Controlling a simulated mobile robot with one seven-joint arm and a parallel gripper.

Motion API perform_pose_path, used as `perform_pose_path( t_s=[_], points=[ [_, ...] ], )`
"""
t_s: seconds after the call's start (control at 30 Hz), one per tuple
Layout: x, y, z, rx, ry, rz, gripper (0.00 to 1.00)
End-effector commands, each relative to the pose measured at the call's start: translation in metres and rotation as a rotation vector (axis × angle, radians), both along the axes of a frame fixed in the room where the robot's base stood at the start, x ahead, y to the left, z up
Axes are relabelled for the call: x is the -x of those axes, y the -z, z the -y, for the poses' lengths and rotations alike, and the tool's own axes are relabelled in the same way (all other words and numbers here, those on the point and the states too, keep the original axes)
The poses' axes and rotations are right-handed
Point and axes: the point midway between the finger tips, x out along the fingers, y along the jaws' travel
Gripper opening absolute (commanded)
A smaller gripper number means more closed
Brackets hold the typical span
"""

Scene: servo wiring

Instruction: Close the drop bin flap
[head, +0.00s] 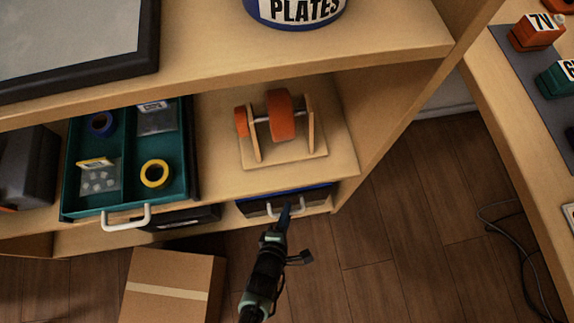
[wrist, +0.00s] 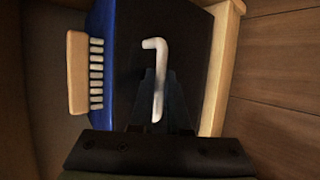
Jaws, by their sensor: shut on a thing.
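The drop bin (head: 316,190) sits on the lower shelf, with a blue rim and a dark front flap (head: 256,208) that bears a white handle (head: 270,209). In the wrist view the dark flap (wrist: 191,55) and the blue bin edge (wrist: 122,20) show, with the white handle (wrist: 154,45) near the middle. My gripper (head: 284,211) reaches the flap from below in the head view. In the wrist view my gripper (wrist: 161,75) is shut on the handle, one finger on each side. I cannot tell the flap's exact angle.
A brush (wrist: 78,75) lies at the bin's blue side. A green drawer (head: 128,184) with tape rolls stands pulled out at left. A wooden stand with orange wheels (head: 282,115) sits above the bin. A cardboard box (head: 165,275) is on the floor; floor at right is mostly clear.

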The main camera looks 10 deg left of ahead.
Motion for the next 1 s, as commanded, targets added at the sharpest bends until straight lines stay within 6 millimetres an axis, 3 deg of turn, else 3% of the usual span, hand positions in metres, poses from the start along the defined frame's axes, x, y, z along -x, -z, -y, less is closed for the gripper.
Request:
perform_pose_path(
  t_s=[0.23,0.27,0.3,0.6,0.77,1.0],
  points=[
    [-0.006,-0.003,0.000,0.004,-0.006,0.012,0.00],
    [-0.006,-0.003,0.000,0.003,-0.007,0.012,0.20],
    [-0.006,-0.003,0.000,0.003,-0.007,0.013,0.27],
    [-0.003,-0.007,-0.002,0.004,-0.009,0.013,0.27],
    [0.016,-0.021,-0.006,0.002,-0.009,0.010,0.27],
    [0.064,-0.049,-0.012,0.000,-0.006,0.004,0.27]
  ],
)
